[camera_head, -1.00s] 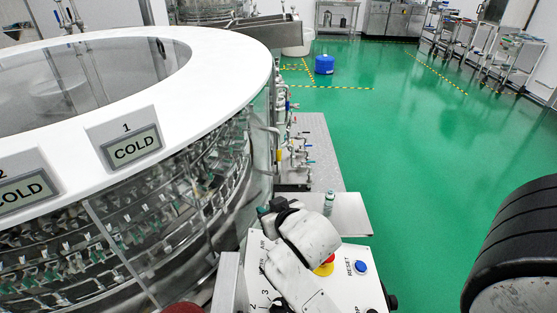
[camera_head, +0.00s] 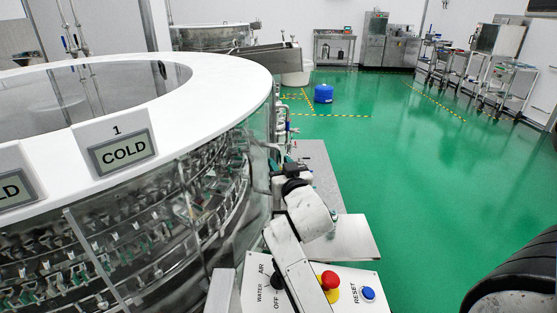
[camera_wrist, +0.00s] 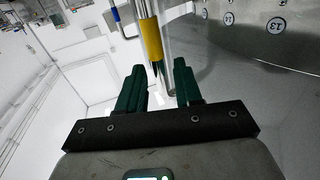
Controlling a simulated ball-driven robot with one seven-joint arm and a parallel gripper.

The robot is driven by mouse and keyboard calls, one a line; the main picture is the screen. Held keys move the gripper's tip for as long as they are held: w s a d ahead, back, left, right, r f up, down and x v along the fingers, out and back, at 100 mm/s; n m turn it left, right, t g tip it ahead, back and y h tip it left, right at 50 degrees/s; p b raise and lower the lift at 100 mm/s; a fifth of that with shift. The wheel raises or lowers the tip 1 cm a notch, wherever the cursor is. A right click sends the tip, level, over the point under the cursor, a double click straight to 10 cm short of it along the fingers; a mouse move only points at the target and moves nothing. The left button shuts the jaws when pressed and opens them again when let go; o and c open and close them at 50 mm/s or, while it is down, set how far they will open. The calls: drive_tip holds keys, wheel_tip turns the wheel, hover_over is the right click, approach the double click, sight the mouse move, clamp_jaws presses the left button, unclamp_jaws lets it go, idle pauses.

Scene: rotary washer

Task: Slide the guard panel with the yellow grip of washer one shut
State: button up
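Washer one (camera_head: 205,62) is the large round machine with a white top ring and clear guarding, at the left of the head view. In the wrist view the yellow grip (camera_wrist: 150,38) is a band on an upright bar at the edge of a clear panel (camera_wrist: 167,35). My gripper (camera_wrist: 160,75) has green fingers, open, with the bar's lower end appearing in line with the gap between them. I cannot tell how deep it sits. In the head view my arm covers the grip, and my fingers are not clear.
A control box (camera_head: 350,277) with a red stop button (camera_head: 329,280) and blue reset button (camera_head: 368,293) lies below my arm. A grey shelf (camera_head: 355,238) stands beside it. The green floor (camera_head: 420,180) to the right is clear.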

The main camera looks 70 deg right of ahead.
drive_tip(key=shift+x, duration=1.15)
drive_tip(key=shift+c, duration=0.4)
clamp_jaws()
